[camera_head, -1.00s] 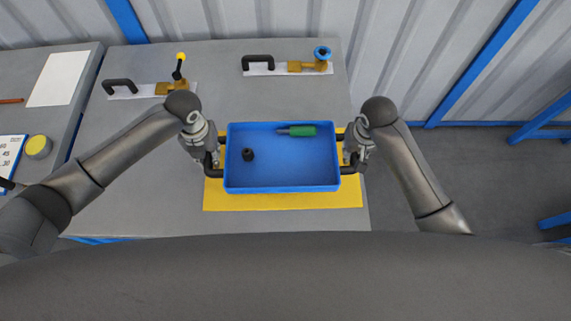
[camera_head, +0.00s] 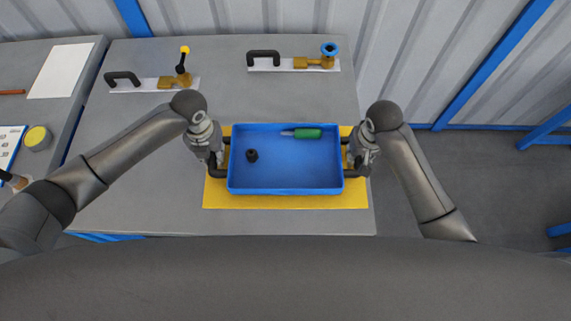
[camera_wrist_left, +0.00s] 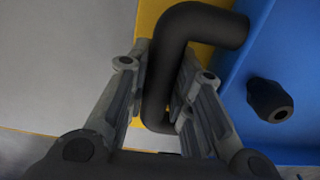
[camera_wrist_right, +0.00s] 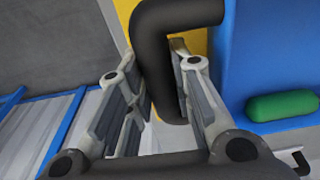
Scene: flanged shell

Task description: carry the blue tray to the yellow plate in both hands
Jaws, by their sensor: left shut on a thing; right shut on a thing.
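The blue tray (camera_head: 290,178) is over the yellow plate (camera_head: 285,202) in the head view, and yellow shows around its sides and front. I cannot tell whether the tray touches the plate. A green-handled tool (camera_head: 308,133) and a small black part (camera_head: 252,155) lie in the tray. My left gripper (camera_head: 217,165) is shut on the tray's black left handle (camera_wrist_left: 165,75). My right gripper (camera_head: 357,163) is shut on the black right handle (camera_wrist_right: 155,55). In both wrist views the handle stands between the fingers.
Behind the tray, a fixture with a yellow-tipped lever (camera_head: 180,75) and one with a blue knob (camera_head: 328,52) stand on the grey table (camera_head: 130,215). A side table at left holds white paper (camera_head: 62,72) and a yellow-topped tin (camera_head: 37,138).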

